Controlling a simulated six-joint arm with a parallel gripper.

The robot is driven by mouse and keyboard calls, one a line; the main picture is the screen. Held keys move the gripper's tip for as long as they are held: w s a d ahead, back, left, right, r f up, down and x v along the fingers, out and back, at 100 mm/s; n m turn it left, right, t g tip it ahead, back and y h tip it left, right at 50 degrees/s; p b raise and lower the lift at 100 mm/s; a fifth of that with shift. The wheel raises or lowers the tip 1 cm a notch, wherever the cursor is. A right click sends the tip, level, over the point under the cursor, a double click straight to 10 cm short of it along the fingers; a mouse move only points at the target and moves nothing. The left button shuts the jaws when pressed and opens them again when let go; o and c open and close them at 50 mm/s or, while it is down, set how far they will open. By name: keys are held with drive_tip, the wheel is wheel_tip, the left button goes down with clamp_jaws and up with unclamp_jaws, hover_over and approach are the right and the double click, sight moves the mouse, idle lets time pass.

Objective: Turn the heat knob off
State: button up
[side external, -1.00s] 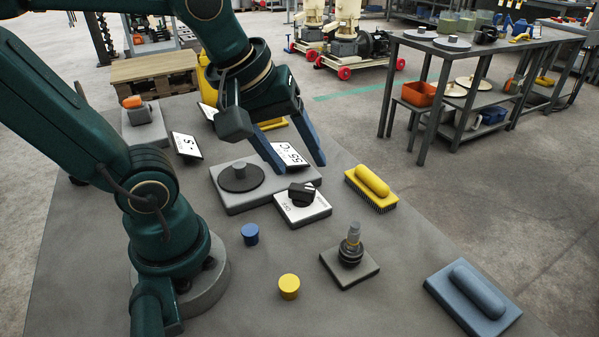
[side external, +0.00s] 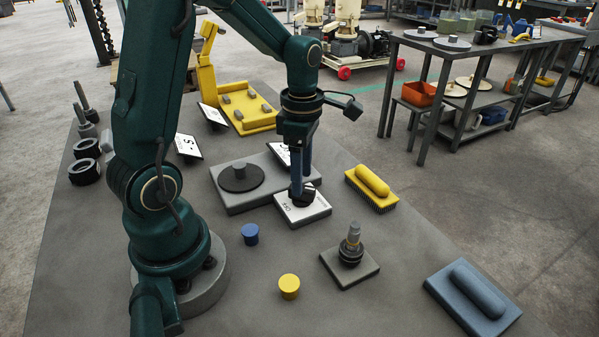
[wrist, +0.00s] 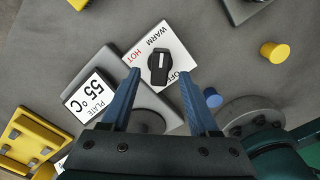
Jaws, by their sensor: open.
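The heat knob (side external: 305,197) is black and sits on a white panel (side external: 290,212) in front of the hot plate's grey base. In the wrist view the knob (wrist: 159,68) has a white line, and the panel reads WARM, HOT and OFF around it. The line points roughly up the picture, near the WARM side and not at OFF. My gripper (wrist: 160,76) is open, its blue fingers pointing down on either side of the knob in that view. In the side view my gripper (side external: 301,192) is right over the knob and partly hides it; contact cannot be told.
The hot plate (side external: 225,203) has a dark disc, and its display (wrist: 88,97) reads 55 °C. A yellow brush (side external: 371,187), blue cap (side external: 250,234), yellow cap (side external: 289,286) and a fitting on a grey plate (side external: 351,250) surround it. A yellow fixture (side external: 240,105) stands behind.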

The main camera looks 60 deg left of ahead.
drive_tip(key=shift+f, duration=1.2)
drive_tip(key=shift+c, duration=0.3)
clamp_jaws()
